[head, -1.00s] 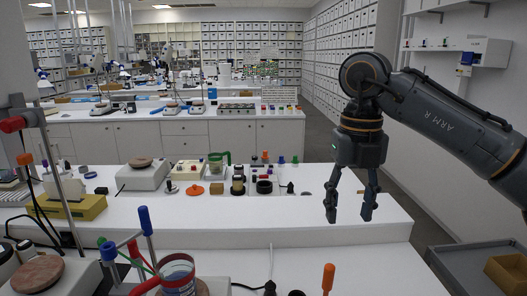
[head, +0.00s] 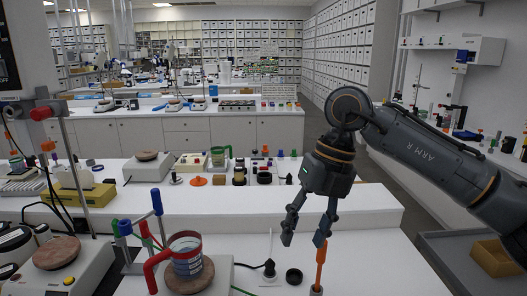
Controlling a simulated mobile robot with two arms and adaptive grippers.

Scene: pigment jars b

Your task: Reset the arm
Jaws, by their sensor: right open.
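My right gripper (head: 303,240) hangs from the right arm (head: 425,150), which reaches in from the right. Its two fingers are spread apart and point down and slightly left, with nothing between them. It is over the near white bench (head: 390,265), just above an orange-handled tool (head: 320,262) standing upright there; one fingertip overlaps the handle in the picture, and I cannot tell if they touch. My left gripper is not in view.
A small black ring (head: 294,276) lies near the tool. Jars and lids, including an orange lid (head: 198,181), line the bench behind. The near bench's right part is clear.

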